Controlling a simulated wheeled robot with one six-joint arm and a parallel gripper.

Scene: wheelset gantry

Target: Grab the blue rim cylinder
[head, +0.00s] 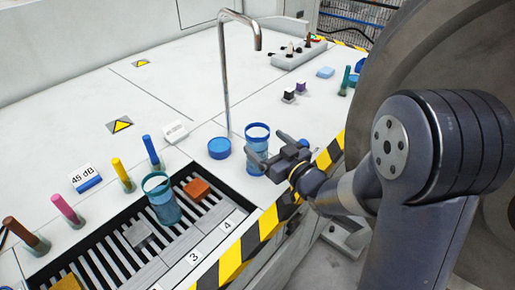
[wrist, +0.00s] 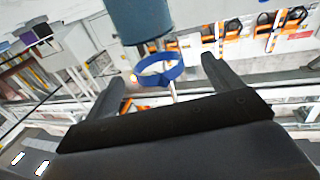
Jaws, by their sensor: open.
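The blue rim cylinder (head: 257,131) stands upright on the white bench, right of the slotted grate, clear-walled with a blue band on top. My gripper (head: 265,143) is open at it, one finger on each side as seen in the head view; contact cannot be told. In the wrist view the blue rim (wrist: 158,77) shows between the spread fingers of my gripper (wrist: 163,72), with the cylinder's blue lower part (wrist: 138,18) beyond it at the top edge. A second cylinder with a pale teal rim (head: 163,205) stands on the grate.
A blue round lid or dish (head: 219,148) lies just left of the cylinder. A bent metal pipe (head: 226,85) rises behind it. An orange block (head: 196,189) lies on the grate. A black-yellow striped edge (head: 258,232) borders the bench front. A large grey wheel (head: 385,60) stands at right.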

